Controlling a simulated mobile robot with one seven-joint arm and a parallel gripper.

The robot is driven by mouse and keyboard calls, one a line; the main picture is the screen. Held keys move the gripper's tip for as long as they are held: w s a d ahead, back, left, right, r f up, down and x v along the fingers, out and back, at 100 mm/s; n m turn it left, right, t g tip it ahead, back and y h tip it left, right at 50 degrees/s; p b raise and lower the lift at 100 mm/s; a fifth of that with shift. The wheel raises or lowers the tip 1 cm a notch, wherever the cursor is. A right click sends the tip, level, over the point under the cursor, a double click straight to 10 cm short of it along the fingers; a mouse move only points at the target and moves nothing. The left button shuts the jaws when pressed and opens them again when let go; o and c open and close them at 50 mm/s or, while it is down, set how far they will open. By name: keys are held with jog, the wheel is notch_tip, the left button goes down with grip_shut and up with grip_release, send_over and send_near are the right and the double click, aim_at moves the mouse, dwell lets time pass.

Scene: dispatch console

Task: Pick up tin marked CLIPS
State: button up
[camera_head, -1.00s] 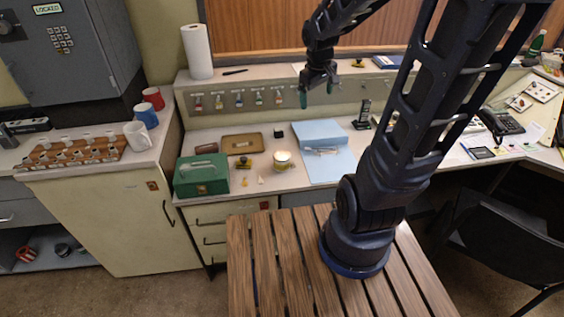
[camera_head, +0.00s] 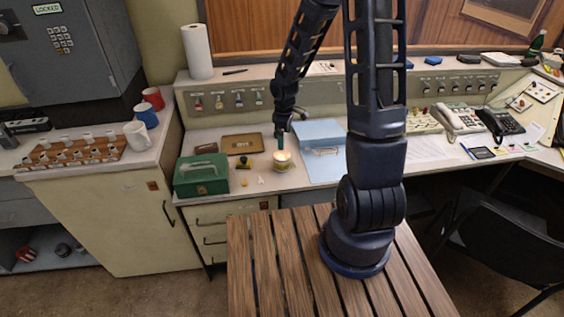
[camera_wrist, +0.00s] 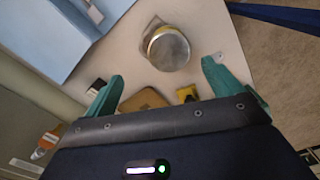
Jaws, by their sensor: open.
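A short round tin with a pale top and a yellowish band (camera_head: 282,163) stands upright on the desk. Its lettering is too small to read. In the wrist view the tin (camera_wrist: 169,50) shows its round grey top just beyond my fingertips, roughly between them. My gripper (camera_head: 281,143) is above the tin, its green fingers pointing down. In the wrist view my gripper (camera_wrist: 163,74) is open and empty, with a wide gap between the fingers. The head view does not show clearly whether a finger touches the tin.
A green cash box (camera_head: 202,177) and a brown tray (camera_head: 258,137) lie left of the tin. A yellow and black object (camera_head: 243,163) is nearby. The raised back shelf (camera_head: 215,83) runs behind.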

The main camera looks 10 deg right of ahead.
aim_at(282, 154)
jog(key=f, duration=0.1)
jog(key=a+f, duration=0.1)
jog(key=shift+f+n, duration=0.35)
jog(key=shift+n, duration=0.05)
jog(key=shift+f, duration=2.7)
jog(key=shift+s+f, duration=0.15)
jog(key=shift+f, duration=1.15)
jog(key=shift+s+f, duration=0.15)
jog(key=shift+f, duration=1.15)
jog(key=c, duration=1.3)
jog(key=shift+o, duration=0.2)
jog(key=shift+r, duration=0.1)
